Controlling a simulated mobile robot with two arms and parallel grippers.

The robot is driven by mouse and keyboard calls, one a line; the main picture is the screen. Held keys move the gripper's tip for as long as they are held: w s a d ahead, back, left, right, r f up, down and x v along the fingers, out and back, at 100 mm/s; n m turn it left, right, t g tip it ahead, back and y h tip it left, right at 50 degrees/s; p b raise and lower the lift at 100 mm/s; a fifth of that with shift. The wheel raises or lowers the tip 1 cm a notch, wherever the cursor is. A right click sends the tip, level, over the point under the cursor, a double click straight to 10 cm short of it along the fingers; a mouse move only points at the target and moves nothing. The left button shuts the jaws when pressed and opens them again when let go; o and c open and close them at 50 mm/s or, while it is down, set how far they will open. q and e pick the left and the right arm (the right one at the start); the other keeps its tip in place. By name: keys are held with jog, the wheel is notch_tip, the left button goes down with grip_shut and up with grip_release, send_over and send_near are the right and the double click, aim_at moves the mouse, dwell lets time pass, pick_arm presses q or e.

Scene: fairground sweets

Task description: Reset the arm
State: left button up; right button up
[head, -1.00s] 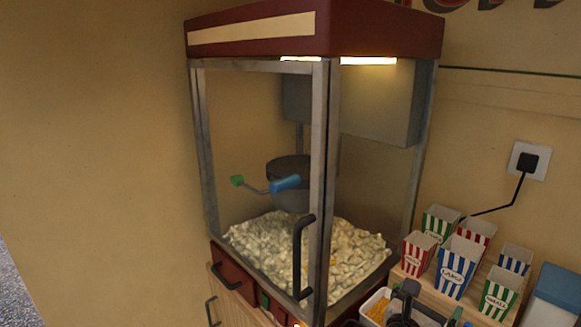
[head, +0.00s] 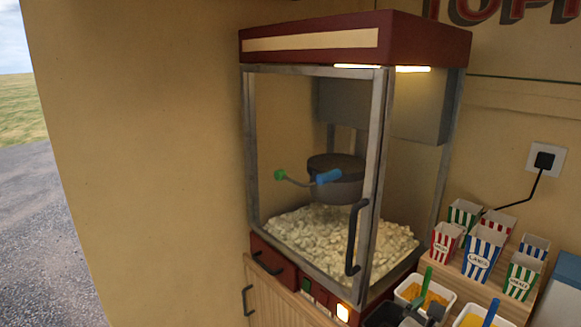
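Neither of my grippers nor any part of my arms shows clearly in the head view. A popcorn machine (head: 362,29) with a dark red top stands in the middle. Its glass door with a dark handle (head: 355,238) looks shut. Inside, a dark kettle (head: 338,187) hangs above a heap of popcorn (head: 335,232). A crank with a blue grip (head: 328,176) and a green end (head: 280,174) shows in front of the kettle.
Striped popcorn boxes (head: 483,250) stand on a wooden rack at the right. Tubs of toppings (head: 425,297) with scoops sit in front of them. A wall socket (head: 545,160) with a black plug is behind. Open ground (head: 65,235) lies outside at the far left.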

jog(key=s+a+f+m+g+y, duration=0.2)
jog(key=s+f+m+g+y, duration=0.35)
jog(key=s+f+m, duration=0.8)
jog(key=s+a+f+m+g+y, duration=0.1)
jog(key=s+a+m+y, duration=0.25)
jog(key=s, duration=0.35)
jog(key=s+a+m+g+y, duration=0.1)
jog(key=s+a+m+y, duration=0.1)
jog(key=s+m+y, duration=0.3)
notch_tip(320, 180, down, 27)
jog(key=s+g+h+b, duration=0.1)
jog(key=s, duration=0.1)
pick_arm(q)
jog(key=shift+w+d+f+b, duration=0.15)
jog(key=shift+f+b, duration=0.2)
jog(key=shift+f, duration=0.25)
jog(key=shift+w+d+f+b, duration=0.15)
jog(key=shift+f+b, duration=0.15)
jog(key=shift+f, duration=0.25)
pick_arm(e)
jog(key=s+d+f+g, duration=0.1)
jog(key=s+d+f, duration=0.1)
jog(key=s+f, duration=1.4)
jog(key=shift+s+d+f, duration=0.15)
jog(key=shift+d+f, duration=0.15)
jog(key=shift+f, duration=0.45)
jog(key=shift+g, duration=0.25)
